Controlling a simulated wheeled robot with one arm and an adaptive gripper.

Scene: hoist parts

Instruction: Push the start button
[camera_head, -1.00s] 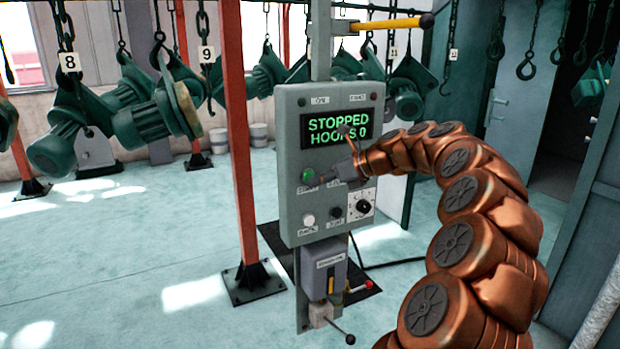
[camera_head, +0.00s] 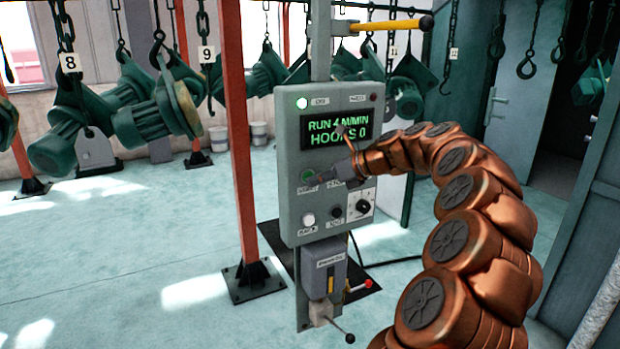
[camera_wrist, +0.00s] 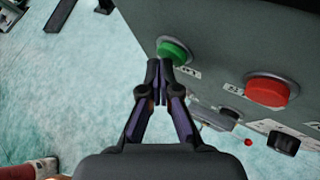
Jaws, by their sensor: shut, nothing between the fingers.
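The control box (camera_head: 290,140) hangs on a grey post, its face toward me. Its display (camera_head: 336,131) reads "RUN 4 M/MIN" and "HOOKS 0", and a lamp (camera_head: 302,103) at its upper left glows. The green start button (camera_head: 307,175) sits at the left of the box; it also shows in the wrist view (camera_wrist: 172,50). My gripper (camera_head: 312,182) is shut and empty, its tips at the green button; in the wrist view the tips (camera_wrist: 159,66) overlap the button's lower edge. I cannot tell whether they touch it. A red button (camera_wrist: 268,91) is to the right.
A white button (camera_head: 308,220), a black button (camera_head: 336,212) and a dial (camera_head: 363,206) sit lower on the box. A lever (camera_head: 334,332) sticks out below. An orange post (camera_head: 238,150) stands left. Green hoist parts (camera_head: 150,115) hang on hooks behind.

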